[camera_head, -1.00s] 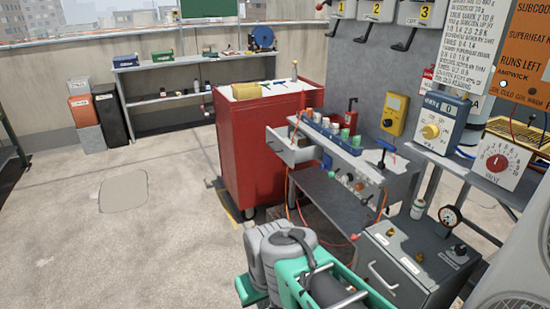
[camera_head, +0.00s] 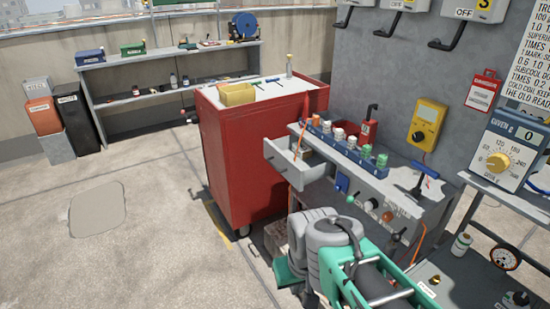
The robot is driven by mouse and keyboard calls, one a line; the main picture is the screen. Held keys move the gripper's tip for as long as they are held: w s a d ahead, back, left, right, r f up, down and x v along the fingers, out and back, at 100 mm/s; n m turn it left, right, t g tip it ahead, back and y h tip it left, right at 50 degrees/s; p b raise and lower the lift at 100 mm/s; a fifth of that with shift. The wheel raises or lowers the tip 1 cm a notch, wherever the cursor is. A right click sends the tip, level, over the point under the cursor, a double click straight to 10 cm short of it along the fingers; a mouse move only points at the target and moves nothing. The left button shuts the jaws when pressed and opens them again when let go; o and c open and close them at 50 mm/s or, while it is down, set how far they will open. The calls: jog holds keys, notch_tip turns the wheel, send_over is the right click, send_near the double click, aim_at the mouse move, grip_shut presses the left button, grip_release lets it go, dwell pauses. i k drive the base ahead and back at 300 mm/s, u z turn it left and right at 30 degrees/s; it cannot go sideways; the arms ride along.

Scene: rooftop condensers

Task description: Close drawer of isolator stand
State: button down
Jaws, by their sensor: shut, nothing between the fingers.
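The isolator stand (camera_head: 345,172) is a grey metal bench in front of a grey panel, right of centre. Its drawer (camera_head: 285,167) is pulled out toward the left, with its light grey front standing clear of the bench end. Something inside it is too small to tell. Parts of my grey and green arm show at the bottom, in front of the stand and below the drawer. They hide some of the stand's lower part. No gripper fingertips can be made out.
A red cabinet (camera_head: 255,165) stands close behind and left of the drawer. Bottles, a red can (camera_head: 366,132) and a blue-handled tool (camera_head: 418,188) are on the bench top. An orange hose hangs by the drawer. The floor to the left (camera_head: 150,240) is open.

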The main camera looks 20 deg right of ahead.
aim_at(278, 153)
jog(key=u, duration=0.35)
jog(key=i, duration=0.8)
jog(key=u, duration=0.75)
jog(key=i, duration=0.35)
jog(key=u, duration=0.35)
